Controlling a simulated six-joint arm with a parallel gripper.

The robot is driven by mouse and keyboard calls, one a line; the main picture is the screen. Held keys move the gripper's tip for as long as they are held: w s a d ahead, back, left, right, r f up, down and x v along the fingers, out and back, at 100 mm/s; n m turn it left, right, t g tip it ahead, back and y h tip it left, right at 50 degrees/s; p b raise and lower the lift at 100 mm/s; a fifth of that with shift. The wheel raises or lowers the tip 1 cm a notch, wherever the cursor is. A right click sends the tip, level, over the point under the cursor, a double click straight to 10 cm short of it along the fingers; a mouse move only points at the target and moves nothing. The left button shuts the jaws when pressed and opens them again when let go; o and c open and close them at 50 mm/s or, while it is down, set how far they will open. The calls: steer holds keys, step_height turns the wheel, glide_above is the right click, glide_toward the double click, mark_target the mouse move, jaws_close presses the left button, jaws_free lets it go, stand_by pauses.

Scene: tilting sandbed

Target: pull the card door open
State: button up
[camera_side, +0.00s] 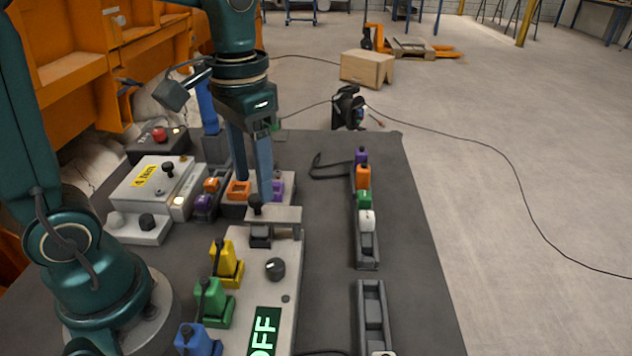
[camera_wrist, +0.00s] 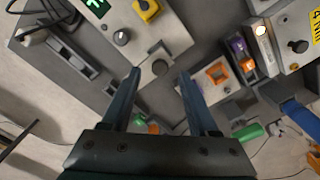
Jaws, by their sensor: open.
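My gripper (camera_side: 254,188) is open, with its two blue-grey fingers pointing down over the far end of the pale control panel (camera_side: 238,285). A pale plate (camera_side: 283,215) at that end carries a black knob (camera_side: 255,204), just below the fingertips. This looks like the card door, but no label shows it and I cannot tell whether it is shut. In the wrist view the open gripper (camera_wrist: 160,73) has the knob (camera_wrist: 160,67) between its fingertips, with a gap on each side. No grip on it shows.
Yellow (camera_side: 226,262), green (camera_side: 212,300) and blue (camera_side: 196,340) handles stand on the panel beside an OFF display (camera_side: 265,331). A white box (camera_side: 150,188) and orange socket (camera_side: 239,190) stand near my fingers. A rack (camera_side: 367,243) of coloured blocks lies right, with bare table between.

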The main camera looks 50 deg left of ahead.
mark_target(273, 207)
steer(key=shift+f, duration=1.35)
jaws_close()
stand_by(0.4)
